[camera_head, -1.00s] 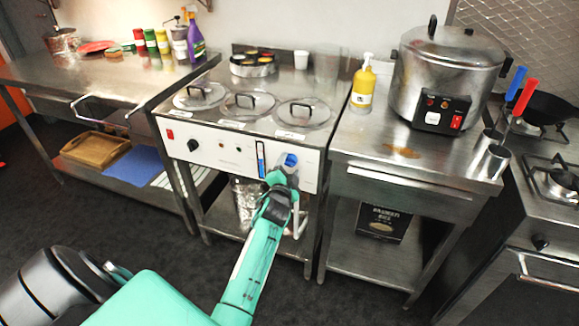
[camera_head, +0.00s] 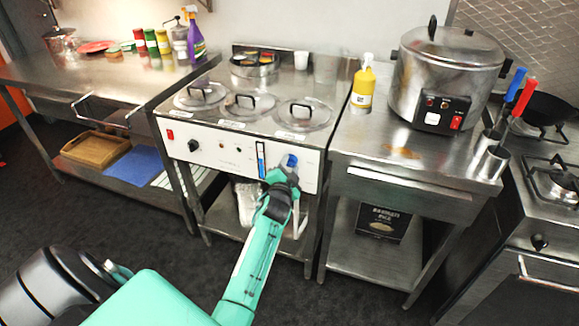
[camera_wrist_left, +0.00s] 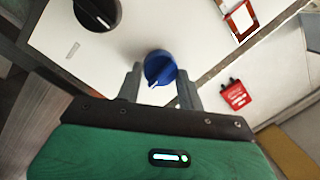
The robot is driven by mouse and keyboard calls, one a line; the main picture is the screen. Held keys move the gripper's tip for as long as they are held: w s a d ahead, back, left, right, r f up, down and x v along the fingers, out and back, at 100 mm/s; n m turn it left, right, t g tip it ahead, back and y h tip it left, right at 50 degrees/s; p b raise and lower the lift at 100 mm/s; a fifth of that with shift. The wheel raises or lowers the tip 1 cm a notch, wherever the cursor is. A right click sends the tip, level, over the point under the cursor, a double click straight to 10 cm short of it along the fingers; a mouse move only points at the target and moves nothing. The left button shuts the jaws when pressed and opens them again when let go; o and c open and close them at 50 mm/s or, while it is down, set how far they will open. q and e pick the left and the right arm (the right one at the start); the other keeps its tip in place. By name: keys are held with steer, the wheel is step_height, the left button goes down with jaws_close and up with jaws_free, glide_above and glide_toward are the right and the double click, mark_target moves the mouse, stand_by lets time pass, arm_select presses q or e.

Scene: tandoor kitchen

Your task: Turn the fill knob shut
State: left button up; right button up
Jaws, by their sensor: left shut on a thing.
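The blue fill knob (camera_head: 291,161) is on the right part of the white front panel of the steel warmer, beside a blue level gauge (camera_head: 261,160). My left gripper (camera_head: 287,174) is at the knob, its arm coming up from below. In the left wrist view the round blue knob (camera_wrist_left: 160,67) sits between the two fingers of my left gripper (camera_wrist_left: 160,82), which are shut on it. A pale pointer mark on the knob points to the lower left in that view. My right gripper is not in view.
The panel also has a black knob (camera_head: 193,145) and a red switch (camera_head: 170,134). Lidded wells (camera_head: 303,113) are on top. A counter with a yellow bottle (camera_head: 363,85) and a large cooker (camera_head: 445,75) stands close on the right. The dark floor in front is clear.

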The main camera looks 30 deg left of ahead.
arm_select(q)
steer(key=shift+r+n+p, duration=0.2)
steer(key=shift+n+p, duration=0.5)
steer(key=shift+n, duration=0.3)
steer(key=n+p, duration=0.2)
steer(key=n, duration=0.1)
steer(key=n+p, duration=0.2)
steer(key=shift+a+r+n+g+h, duration=0.15)
steer(key=shift+n+g+h, duration=0.25)
steer(key=n+h+p, duration=0.1)
steer(key=n+p, duration=0.1)
steer(key=n, duration=0.2)
steer(key=shift+s+a+n+p, duration=0.1)
steer(key=shift+n+p, duration=0.2)
steer(key=shift+n, duration=0.1)
steer(key=shift+a+n+h+p, duration=0.1)
steer(key=shift+n+h+p, duration=0.2)
steer(key=shift+n, duration=1.3)
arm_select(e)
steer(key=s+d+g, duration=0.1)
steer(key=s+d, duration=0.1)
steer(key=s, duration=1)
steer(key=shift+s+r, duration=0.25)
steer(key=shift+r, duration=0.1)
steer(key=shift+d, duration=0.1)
arm_select(q)
steer(key=o, duration=1)
